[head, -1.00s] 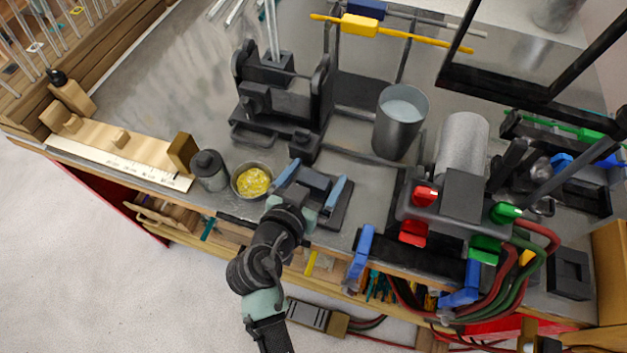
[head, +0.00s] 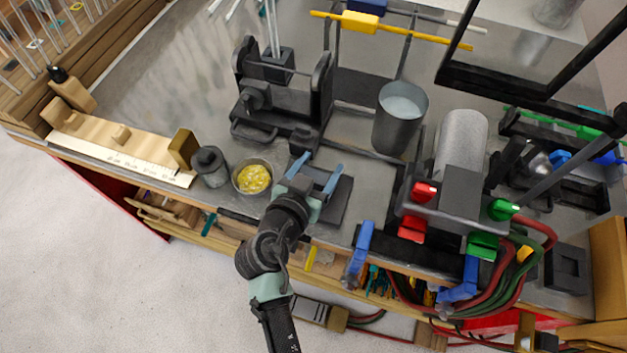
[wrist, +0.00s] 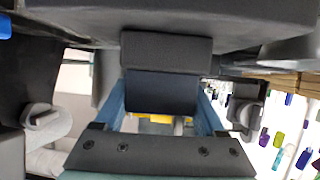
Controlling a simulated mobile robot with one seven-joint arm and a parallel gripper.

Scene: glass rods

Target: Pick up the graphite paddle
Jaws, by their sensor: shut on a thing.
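The graphite paddle (head: 312,178) is a dark grey block near the bench's front edge in the head view. My gripper (head: 317,170), with two blue fingers, is shut on it. In the wrist view the paddle's dark block (wrist: 161,92) fills the space between the blue fingers (wrist: 162,105), one at each side. A flat dark plate (head: 338,203) lies on the bench just right of and below my gripper. I cannot tell whether the paddle still touches it. My gripper and wrist hide part of the paddle.
A bowl with yellow contents (head: 254,178) and a dark jar (head: 210,166) stand close on the left. A black roller stand (head: 285,95) and a grey cup (head: 400,118) are behind. A burner with red and green knobs (head: 455,205) is at the right.

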